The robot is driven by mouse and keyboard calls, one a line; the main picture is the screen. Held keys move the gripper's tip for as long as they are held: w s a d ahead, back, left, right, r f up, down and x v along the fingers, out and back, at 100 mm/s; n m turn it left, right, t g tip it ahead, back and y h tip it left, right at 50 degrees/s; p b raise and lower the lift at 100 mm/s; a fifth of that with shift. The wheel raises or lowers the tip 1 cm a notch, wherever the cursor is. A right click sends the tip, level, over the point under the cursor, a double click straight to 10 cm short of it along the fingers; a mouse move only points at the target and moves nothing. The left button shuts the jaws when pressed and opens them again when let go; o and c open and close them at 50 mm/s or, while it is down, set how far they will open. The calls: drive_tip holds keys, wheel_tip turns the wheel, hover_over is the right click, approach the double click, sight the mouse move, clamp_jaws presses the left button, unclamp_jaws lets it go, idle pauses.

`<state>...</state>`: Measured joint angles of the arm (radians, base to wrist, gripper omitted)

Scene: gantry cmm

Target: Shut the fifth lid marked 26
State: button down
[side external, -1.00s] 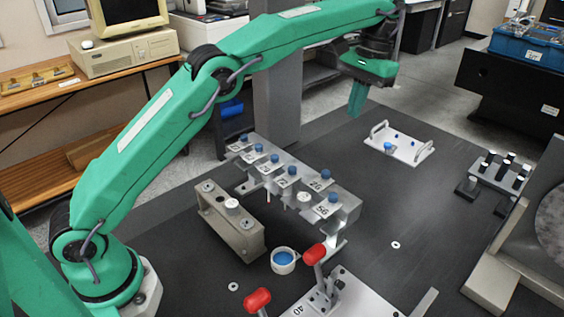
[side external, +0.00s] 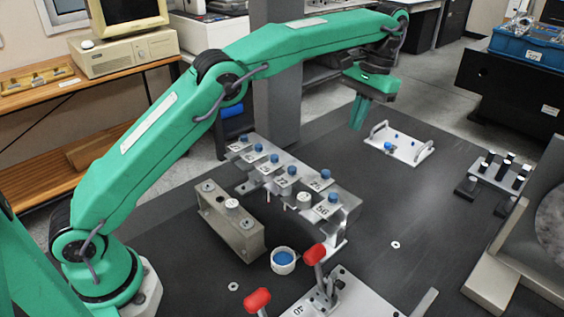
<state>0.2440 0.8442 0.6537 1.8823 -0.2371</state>
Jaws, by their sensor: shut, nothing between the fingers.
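A grey metal block (side external: 347,208) carries a row of flat grey lids with blue knobs. The fifth lid, marked 26 (side external: 318,185), sits out of line with the others, swung toward the back right. A round white-topped part (side external: 304,198) shows uncovered in front of it. The lid marked 56 (side external: 329,210) is at the near end, and the lid marked 22 (side external: 282,181) is on the other side of the gap.
A beige block (side external: 230,225) and a white cup with blue inside (side external: 284,261) stand in front of the row. Red-handled clamps (side external: 316,255) are near the front. A white tray (side external: 405,150) with handles lies behind right. The dark table right of the row is mostly clear.

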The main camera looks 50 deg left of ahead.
sight(314, 185)
drive_tip(key=s+f, duration=0.6)
drive_tip(key=f, duration=0.2)
idle(0.9)
drive_tip(key=shift+s, duration=0.15)
drive_tip(key=shift+s+f, duration=0.1)
drive_tip(key=shift+s, duration=2.45)
